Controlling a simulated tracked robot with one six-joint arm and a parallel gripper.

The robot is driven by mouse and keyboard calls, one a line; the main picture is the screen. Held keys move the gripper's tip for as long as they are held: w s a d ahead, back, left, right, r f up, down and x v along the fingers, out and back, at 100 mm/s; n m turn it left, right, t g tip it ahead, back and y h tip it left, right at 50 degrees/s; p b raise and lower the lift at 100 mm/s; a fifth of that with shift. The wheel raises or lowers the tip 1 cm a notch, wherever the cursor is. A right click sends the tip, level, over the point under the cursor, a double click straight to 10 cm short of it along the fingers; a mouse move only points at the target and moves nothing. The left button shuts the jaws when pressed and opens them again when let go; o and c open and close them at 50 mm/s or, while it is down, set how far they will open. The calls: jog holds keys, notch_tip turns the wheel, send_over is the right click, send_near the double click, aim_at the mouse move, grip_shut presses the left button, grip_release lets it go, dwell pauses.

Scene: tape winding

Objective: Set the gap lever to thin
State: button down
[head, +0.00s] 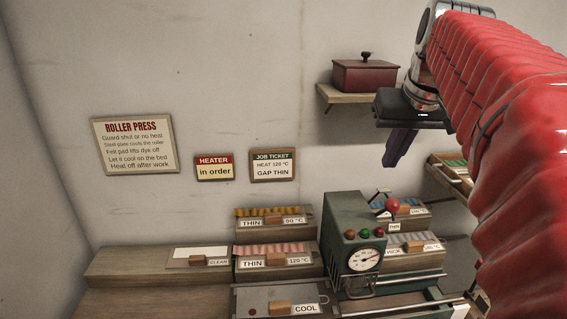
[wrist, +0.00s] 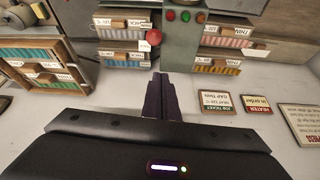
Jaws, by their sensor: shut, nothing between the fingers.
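The green roller press (head: 347,224) stands on the bench with a round dial and several coloured buttons. A red ball knob (head: 393,205), seemingly the gap lever's, sits at its right side, above a small plate that seems to read THIN (head: 394,227). The knob also shows in the wrist view (wrist: 153,37), just beyond my fingertips and slightly left. My gripper (head: 393,162) has dark purple fingers pointing down, shut and empty, above the knob and apart from it. In the wrist view my gripper (wrist: 160,76) shows its fingers together. The lever's stem is hard to make out.
A job ticket (head: 272,165) reads HEAT 120 °C, GAP THIN. A heater sign (head: 214,167) reads in order. Labelled bins (head: 275,261) flank the press. A shelf (head: 347,96) with a red box (head: 364,76) is beside my arm.

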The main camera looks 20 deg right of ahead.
jog(key=shift+s+d+r, duration=0.1)
jog(key=shift+d+r, duration=0.2)
jog(key=shift+d, duration=0.25)
jog(key=shift+s+d+r, duration=0.1)
jog(key=shift+d+r, duration=0.15)
jog(key=shift+d, duration=0.3)
jog(key=shift+w+f, duration=0.1)
jog(key=shift+f, duration=0.05)
send_over(381, 211)
jog(key=w+d, duration=0.1)
jog(key=d, duration=0.1)
notch_tip(381, 211, down, 9)
jog(key=shift+s+a+f, duration=0.1)
jog(key=shift+s+a, duration=0.35)
jog(key=shift+s, duration=0.3)
jog(key=shift+s+a, duration=0.45)
jog(key=shift+s, duration=0.25)
